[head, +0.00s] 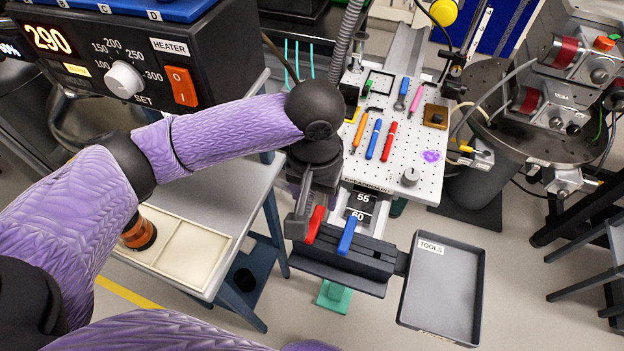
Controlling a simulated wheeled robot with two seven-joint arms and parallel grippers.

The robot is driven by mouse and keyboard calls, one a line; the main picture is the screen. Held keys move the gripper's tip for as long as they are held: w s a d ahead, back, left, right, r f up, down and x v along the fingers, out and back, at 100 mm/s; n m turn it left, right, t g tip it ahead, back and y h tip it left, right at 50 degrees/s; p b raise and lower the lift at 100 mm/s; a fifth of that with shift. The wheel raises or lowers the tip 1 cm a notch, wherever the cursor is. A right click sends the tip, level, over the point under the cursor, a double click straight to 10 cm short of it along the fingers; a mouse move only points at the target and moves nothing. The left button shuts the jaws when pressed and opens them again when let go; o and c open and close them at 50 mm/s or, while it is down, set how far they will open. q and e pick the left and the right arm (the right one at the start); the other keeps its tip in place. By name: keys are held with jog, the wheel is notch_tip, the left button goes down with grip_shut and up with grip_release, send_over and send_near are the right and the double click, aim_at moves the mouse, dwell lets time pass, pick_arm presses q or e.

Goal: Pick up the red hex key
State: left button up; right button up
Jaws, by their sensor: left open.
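A red handle (315,225), likely the red hex key, stands tilted at a dark holder block (375,262) at the front end of the rail. Its lower part is hidden, so I cannot see a hex shaft. My left gripper (307,212) is open, pointing down right at the red handle. I cannot tell whether the handle is between its fingers or touching one. A blue handle (347,236) stands just to the right in the same holder. My right gripper is not in view.
A perforated white board (408,172) behind holds several tools, including a red one (389,141). An empty grey tray labelled TOOLS (462,290) is at the right of the holder. A heater box (140,50) and bench (262,185) are on the left.

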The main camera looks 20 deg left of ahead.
aim_at(315, 221)
pick_arm(q)
jog(key=shift+w+a+f, duration=0.1)
jog(key=shift+w+f, duration=0.05)
jog(key=shift+w, duration=0.1)
jog(key=f+b, duration=0.1)
jog(key=f, duration=0.2)
jog(key=f+b, duration=0.2)
jog(key=f, duration=0.1)
jog(key=s+f+b, duration=0.1)
jog(key=f, duration=0.2)
jog(key=shift+d+b, duration=0.2)
jog(key=shift+b, duration=0.2)
jog(key=shift+f, duration=0.4)
jog(key=shift+w+r, duration=0.1)
jog(key=shift+r, duration=0.05)
grip_shut()
